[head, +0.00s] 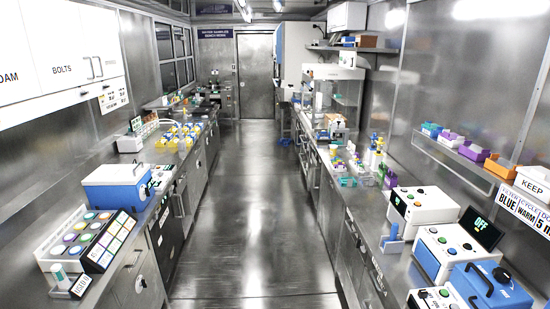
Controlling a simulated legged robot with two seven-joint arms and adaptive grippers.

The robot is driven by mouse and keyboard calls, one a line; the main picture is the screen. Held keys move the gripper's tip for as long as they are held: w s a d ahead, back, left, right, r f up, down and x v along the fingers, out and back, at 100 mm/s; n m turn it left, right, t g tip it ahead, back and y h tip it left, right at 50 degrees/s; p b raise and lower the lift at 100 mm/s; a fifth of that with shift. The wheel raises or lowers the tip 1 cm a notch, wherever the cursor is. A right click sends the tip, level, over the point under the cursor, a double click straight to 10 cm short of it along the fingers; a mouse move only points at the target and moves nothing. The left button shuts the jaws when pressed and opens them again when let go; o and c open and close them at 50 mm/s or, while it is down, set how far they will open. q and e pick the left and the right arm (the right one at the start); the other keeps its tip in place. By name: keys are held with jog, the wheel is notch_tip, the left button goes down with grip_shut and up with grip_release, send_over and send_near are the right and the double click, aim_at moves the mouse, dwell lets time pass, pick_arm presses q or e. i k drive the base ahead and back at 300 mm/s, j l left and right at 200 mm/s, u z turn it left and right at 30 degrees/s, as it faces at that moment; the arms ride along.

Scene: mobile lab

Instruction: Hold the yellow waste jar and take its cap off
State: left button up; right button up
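I cannot single out the yellow waste jar for sure. A group of small yellow-and-clear items (180,136) stands on the far part of the left bench (205,118); they are too small to tell whether one is the jar or has a cap. Smaller yellow spots also show among bottles (375,150) on the right bench. Neither of my grippers is in the head view.
A clear metal-floored aisle (250,215) runs between the benches to a closed door (255,75). Instrument boxes (445,250) crowd the near right bench.

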aim_at(332, 152)
jog(key=i, duration=4.4)
jog(key=i+z, duration=0.15)
jog(key=i, duration=0.4)
jog(key=i+j+z, duration=0.2)
jog(key=i, duration=0.3)
jog(key=i+j+z, duration=0.15)
jog(key=i, duration=0.4)
jog(key=i+j+z, duration=0.15)
jog(key=i+j, duration=0.15)
jog(key=i, duration=0.2)
jog(key=i+j+z, duration=0.35)
jog(key=l+z, duration=0.1)
jog(key=z, duration=0.4)
jog(key=l+z, duration=0.1)
jog(key=z, duration=0.9)
jog(key=l+u, duration=0.2)
jog(key=l, duration=0.2)
jog(key=k+l+u, duration=0.25)
jog(key=i+l, duration=0.1)
jog(key=l, duration=0.05)
